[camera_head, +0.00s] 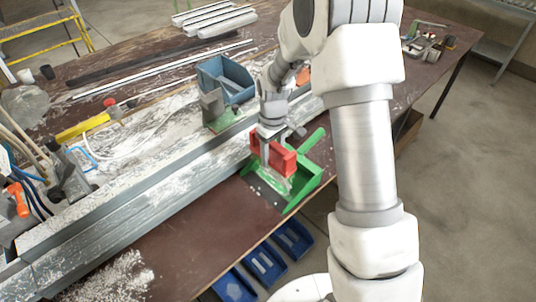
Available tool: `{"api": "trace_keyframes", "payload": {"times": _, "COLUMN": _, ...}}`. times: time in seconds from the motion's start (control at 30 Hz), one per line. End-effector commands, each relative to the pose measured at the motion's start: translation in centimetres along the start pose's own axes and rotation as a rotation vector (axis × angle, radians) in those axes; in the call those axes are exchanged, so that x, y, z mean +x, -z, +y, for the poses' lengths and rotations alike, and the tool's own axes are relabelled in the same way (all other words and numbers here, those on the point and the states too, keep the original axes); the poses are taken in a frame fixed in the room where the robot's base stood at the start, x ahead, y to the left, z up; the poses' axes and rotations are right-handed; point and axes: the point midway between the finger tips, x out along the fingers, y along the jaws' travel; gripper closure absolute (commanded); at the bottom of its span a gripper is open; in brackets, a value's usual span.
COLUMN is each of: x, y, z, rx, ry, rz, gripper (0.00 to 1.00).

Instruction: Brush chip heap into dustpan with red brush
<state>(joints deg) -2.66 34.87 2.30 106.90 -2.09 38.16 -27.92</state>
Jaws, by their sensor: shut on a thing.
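The red brush (273,153) is held in my gripper (270,140), which is shut on it. The brush is over the green dustpan (313,170), and its lower part is at the pan's inside. I cannot tell whether the bristles touch the pan floor. The dustpan lies at the bench's front edge with its handle pointing up and right. Some pale chips (270,192) show at the pan's dark mouth. A white chip heap (118,280) lies on the brown bench top at the lower left. My arm hides part of the bench to the right.
A long grey profile (150,190) runs diagonally behind the dustpan. A blue bin (226,80) and a grey and green clamp (216,111) stand behind it. A yellow level (88,124) lies at the left. Blue bins (264,264) sit below the front edge.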

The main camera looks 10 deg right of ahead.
Motion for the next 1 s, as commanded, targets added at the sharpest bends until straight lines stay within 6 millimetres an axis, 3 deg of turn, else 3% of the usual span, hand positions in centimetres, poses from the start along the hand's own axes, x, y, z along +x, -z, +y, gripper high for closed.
{"api": "trace_keyframes", "payload": {"times": 0.37, "x": 5.6, "y": -0.1, "z": 0.0, "rx": 0.000, "ry": 0.001, "rz": -0.001, "gripper": 0.99}}
{"api": "trace_keyframes", "payload": {"times": 0.8, "x": 5.3, "y": 0.0, "z": -8.6, "rx": -0.004, "ry": 0.000, "rz": -0.001, "gripper": 0.99}}
{"api": "trace_keyframes", "payload": {"times": 0.97, "x": 5.4, "y": 0.0, "z": -10.8, "rx": -0.003, "ry": 0.000, "rz": 0.000, "gripper": 0.99}}
{"api": "trace_keyframes", "payload": {"times": 1.0, "x": 5.5, "y": 0.5, "z": -10.2, "rx": 0.001, "ry": -0.001, "rz": 0.002, "gripper": 0.99}}
